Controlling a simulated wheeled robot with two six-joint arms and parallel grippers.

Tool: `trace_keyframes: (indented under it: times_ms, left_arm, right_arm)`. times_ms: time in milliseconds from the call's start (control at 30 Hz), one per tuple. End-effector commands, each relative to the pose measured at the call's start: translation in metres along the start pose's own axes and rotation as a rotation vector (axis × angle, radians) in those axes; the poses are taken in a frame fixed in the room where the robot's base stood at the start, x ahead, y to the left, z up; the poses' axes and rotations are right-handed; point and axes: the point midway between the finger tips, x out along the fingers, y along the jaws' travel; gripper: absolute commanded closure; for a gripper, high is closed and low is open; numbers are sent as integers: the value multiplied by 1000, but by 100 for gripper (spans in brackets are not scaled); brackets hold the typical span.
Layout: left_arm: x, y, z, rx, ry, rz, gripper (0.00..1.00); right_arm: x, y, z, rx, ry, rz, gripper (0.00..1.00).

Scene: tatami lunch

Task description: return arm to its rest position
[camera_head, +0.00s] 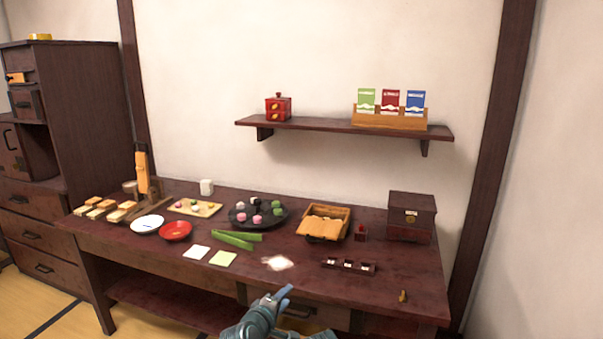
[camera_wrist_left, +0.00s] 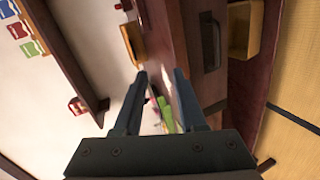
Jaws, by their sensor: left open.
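My left gripper (camera_head: 284,291) is in front of the table's front edge, low in the middle of the head view. Its two fingers stand apart with nothing between them that touches both; they also show in the left wrist view (camera_wrist_left: 160,76). It is open and empty, apart from the things on the table. My right gripper does not show in either view.
The dark red table (camera_head: 310,268) bears plates, a black round tray (camera_head: 240,216), green leaf strips (camera_head: 232,243), a wooden basket (camera_head: 345,211) and a dark chest (camera_head: 412,217). A wall shelf (camera_head: 340,128) hangs above. The table's front right is mostly clear.

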Motion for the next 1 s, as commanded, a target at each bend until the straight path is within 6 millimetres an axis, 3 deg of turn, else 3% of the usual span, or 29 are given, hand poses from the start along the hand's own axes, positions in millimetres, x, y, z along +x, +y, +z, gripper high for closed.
trace_keyframes:
  times_ms: [267,467,600,800,933,1000]
  left_arm:
    - [-5,-44,5,238,-95,-186,60]
    - [-23,-98,2,498,-232,-408,60]
    - [-52,-144,-7,697,-379,-607,60]
    - [-104,-191,-24,891,-605,-853,60]
    - [-139,-211,-35,965,-750,-984,60]
    - [-145,-187,-28,982,-763,-978,60]
  right_arm:
    - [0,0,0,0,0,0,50]
    - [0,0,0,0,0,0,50]
    - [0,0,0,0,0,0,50]
    - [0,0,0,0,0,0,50]
    - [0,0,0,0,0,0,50]
    - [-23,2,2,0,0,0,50]
